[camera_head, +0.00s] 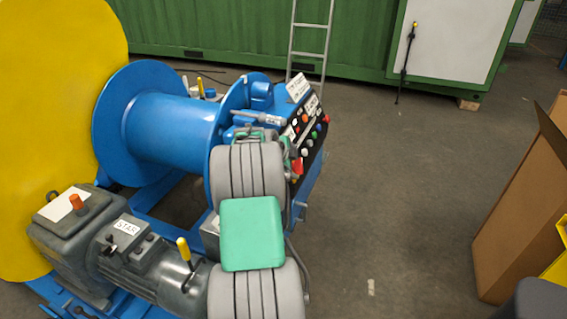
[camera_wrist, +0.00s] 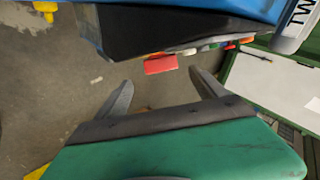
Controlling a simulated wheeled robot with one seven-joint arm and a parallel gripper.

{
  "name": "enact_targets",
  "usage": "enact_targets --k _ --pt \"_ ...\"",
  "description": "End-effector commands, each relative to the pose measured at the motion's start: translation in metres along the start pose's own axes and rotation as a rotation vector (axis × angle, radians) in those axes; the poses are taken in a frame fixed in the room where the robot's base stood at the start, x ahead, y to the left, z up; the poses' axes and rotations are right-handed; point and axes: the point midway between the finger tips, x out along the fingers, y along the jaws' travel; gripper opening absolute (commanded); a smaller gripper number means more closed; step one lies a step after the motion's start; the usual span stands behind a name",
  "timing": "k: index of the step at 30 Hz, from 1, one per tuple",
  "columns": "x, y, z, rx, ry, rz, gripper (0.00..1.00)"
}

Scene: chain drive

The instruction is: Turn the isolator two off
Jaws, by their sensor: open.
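A blue control panel (camera_head: 317,158) with a dark face and several coloured buttons stands at the right end of the blue drum. A red block-like handle (camera_head: 297,166) sits at its lower left; a red block (camera_wrist: 160,64) shows ahead of the fingers in the wrist view. A white label (camera_wrist: 300,18) with letters starting "TW" is cut off at the upper right there. I cannot tell for certain which part is isolator two. My gripper (camera_wrist: 161,77) is open, its fingers spread either side below the red block, apart from it. In the head view my arm hides the fingers.
A blue drum (camera_head: 165,128) and a grey motor (camera_head: 145,262) with a yellow lever (camera_head: 184,250) lie left of my arm. A cardboard box (camera_head: 520,215) stands at the right. A ladder (camera_head: 309,42) leans on the green container (camera_head: 240,35). The floor right of the panel is clear.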

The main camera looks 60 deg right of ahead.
Motion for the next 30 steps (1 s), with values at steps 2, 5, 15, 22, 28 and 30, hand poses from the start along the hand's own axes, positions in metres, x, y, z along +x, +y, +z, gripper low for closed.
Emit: enact_targets --k 2,5,15,22,28,30 --pt "0.002 0.0 0.0 0.001 0.001 0.001 0.81" --pt "0.011 0.001 0.002 -0.002 0.0 0.001 0.81" --pt "0.069 0.0 0.006 -0.007 -0.005 -0.001 0.81" --pt "0.077 -0.001 0.005 -0.006 -0.004 -0.002 0.81" --pt "0.077 0.0 0.004 -0.005 -0.003 -0.002 0.73" --pt "0.077 0.0 0.004 -0.005 -0.003 -0.002 0.67"
